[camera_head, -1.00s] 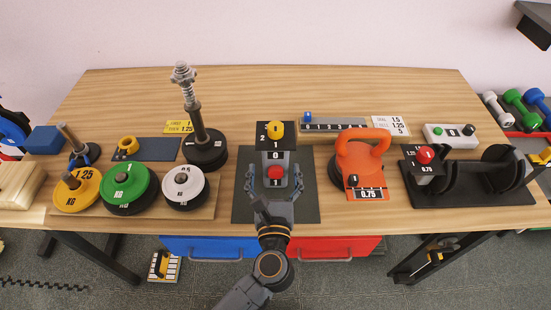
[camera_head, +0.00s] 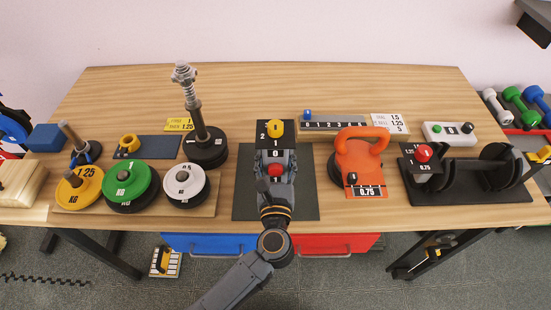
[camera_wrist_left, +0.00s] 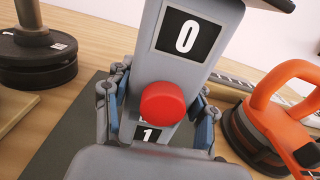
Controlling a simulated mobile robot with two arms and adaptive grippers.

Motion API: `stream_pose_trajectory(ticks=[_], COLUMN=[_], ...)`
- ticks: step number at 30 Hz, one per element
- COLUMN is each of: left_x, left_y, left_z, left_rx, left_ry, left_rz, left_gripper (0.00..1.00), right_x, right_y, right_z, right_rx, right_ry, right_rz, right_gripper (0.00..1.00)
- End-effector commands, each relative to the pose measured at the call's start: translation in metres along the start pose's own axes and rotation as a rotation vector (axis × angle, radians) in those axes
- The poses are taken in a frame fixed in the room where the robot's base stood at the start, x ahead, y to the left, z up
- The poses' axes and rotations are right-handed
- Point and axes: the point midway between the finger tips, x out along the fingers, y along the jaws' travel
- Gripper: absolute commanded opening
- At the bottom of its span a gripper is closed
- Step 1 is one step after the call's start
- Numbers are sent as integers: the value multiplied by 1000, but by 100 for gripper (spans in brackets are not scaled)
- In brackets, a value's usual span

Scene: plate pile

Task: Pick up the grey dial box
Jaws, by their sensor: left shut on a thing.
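The grey dial box (camera_head: 275,154) stands on the dark mat (camera_head: 307,200) at the middle of the table. It has a black top panel with a yellow knob, white-on-black number labels and a red button. In the left wrist view the grey dial box (camera_wrist_left: 200,65) fills the middle, with its 0 label and red button facing the camera. My left gripper (camera_head: 275,165) is shut on the box, one finger along each side. Both fingers also show in the wrist view, where the gripper (camera_wrist_left: 162,108) straddles the box. The box's underside is hidden. My right gripper is not in view.
An orange kettlebell-like weight (camera_head: 360,165) stands close to the right. A white disc (camera_head: 184,189) on a wooden board and a tall black post (camera_head: 195,112) stand to the left. A black cradle (camera_head: 470,180) is farther right. A numbered grey strip (camera_head: 340,125) lies behind.

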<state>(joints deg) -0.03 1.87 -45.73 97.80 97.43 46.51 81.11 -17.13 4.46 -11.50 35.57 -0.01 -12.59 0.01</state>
Motion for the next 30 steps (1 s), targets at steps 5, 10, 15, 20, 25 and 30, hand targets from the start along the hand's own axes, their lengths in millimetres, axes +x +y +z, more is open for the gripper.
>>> stream_pose_trajectory(ticks=[5,10,15,20,25,30], left_x=[0,0,0,-25,-61,-100], left_y=[0,0,0,0,0,1], left_z=[3,13,37,70,102,115], left_rx=[-1,-2,-5,-4,-2,-3], left_ry=[-3,-3,-3,1,3,1], left_rz=[0,1,1,0,-1,0], left_gripper=[0,0,0,0,0,0], right_x=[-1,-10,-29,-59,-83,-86], right_y=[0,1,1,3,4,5], right_z=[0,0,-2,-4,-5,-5], right_rx=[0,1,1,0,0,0], right_ry=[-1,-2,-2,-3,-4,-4], right_rz=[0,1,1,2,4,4], right_gripper=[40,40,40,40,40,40])
